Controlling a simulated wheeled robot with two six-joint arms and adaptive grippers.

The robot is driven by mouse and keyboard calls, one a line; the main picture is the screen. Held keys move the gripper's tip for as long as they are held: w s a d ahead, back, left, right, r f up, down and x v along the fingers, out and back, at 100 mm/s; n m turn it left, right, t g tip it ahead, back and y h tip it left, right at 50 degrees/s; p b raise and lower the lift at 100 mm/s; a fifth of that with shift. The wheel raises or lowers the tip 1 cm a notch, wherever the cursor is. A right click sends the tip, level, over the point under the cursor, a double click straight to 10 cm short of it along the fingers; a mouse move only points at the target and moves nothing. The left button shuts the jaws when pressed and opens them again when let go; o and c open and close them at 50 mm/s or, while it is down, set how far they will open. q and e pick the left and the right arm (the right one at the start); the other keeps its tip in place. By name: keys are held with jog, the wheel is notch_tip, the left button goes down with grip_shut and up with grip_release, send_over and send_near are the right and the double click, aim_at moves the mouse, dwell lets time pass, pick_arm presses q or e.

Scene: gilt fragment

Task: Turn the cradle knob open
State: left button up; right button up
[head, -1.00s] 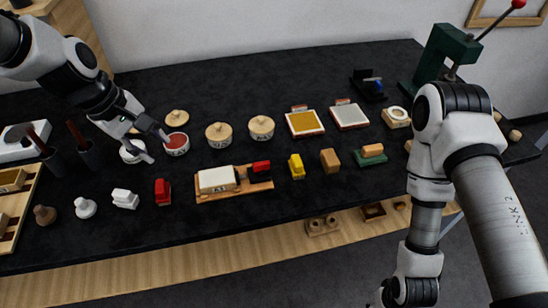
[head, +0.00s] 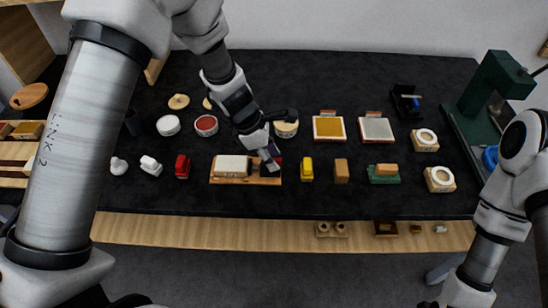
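The cradle is a wooden board (head: 236,182) carrying a pale block (head: 232,166), on the black table. A red part, seemingly the cradle knob, sits at the board's right end and is mostly hidden behind my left gripper. My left gripper (head: 279,137) reaches down over that end with its fingers spread and nothing visible between them. One finger points right near a round pot, and the other points down close to the knob. I cannot tell whether it touches. My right arm comes in at the right edge, and its gripper is out of the picture.
A red block (head: 182,167) stands left of the cradle; a yellow block (head: 306,170) and a tan block (head: 341,171) stand close on its right. A red-topped pot (head: 206,125) and a yellow pad (head: 329,129) lie behind.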

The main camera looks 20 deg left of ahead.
pick_arm(q)
jog(key=shift+d+f, duration=0.2)
jog(key=shift+f, duration=0.2)
jog(key=shift+a, duration=0.4)
jog(key=shift+c, duration=0.3)
jog(key=shift+d, duration=0.1)
grip_shut()
pick_arm(e)
jog(key=shift+a, duration=0.2)
